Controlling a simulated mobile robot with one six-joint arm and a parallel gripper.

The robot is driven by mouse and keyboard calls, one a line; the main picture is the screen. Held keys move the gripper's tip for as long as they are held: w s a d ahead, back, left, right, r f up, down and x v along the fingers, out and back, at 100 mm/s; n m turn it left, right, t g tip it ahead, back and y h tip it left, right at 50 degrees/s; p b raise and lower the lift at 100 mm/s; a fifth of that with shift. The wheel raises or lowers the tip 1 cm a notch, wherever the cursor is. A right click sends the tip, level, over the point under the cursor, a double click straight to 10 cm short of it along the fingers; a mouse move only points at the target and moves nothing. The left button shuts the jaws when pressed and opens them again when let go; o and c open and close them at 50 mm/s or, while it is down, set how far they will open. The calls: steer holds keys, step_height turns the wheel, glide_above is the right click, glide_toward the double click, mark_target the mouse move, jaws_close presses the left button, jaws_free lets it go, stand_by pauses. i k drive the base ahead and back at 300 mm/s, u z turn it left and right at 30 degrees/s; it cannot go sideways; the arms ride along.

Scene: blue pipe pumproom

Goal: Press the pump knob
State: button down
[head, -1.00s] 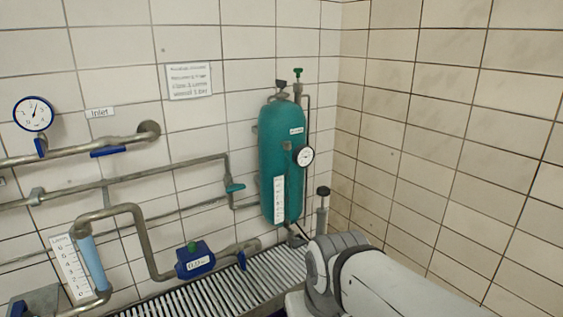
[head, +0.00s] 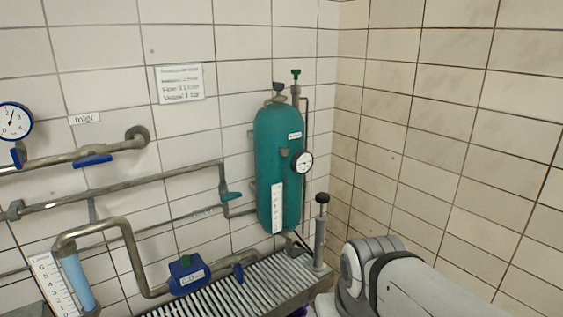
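A black knob (head: 322,198) tops a slim upright grey metal cylinder (head: 320,240), which looks like a hand pump. It stands at the right end of the slatted grate, just right of the green tank (head: 278,168). A blue box (head: 188,274) with a small green button on top and a small display sits on the pipe at the lower middle. My white and grey arm fills the lower right, right of and below the cylinder. My gripper is out of view.
A round gauge (head: 302,162) sits on the tank's right side. Pipes with blue and green valve levers run along the left tiled wall. A slatted metal grate (head: 255,285) lies along the wall's foot. The right tiled wall (head: 440,150) is bare.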

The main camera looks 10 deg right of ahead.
mark_target(322, 198)
steer(key=i, duration=0.9)
steer(key=z, duration=0.05)
steer(key=k, duration=0.65)
steer(key=z, duration=0.35)
steer(key=i, duration=1.05)
steer(key=u, duration=0.15)
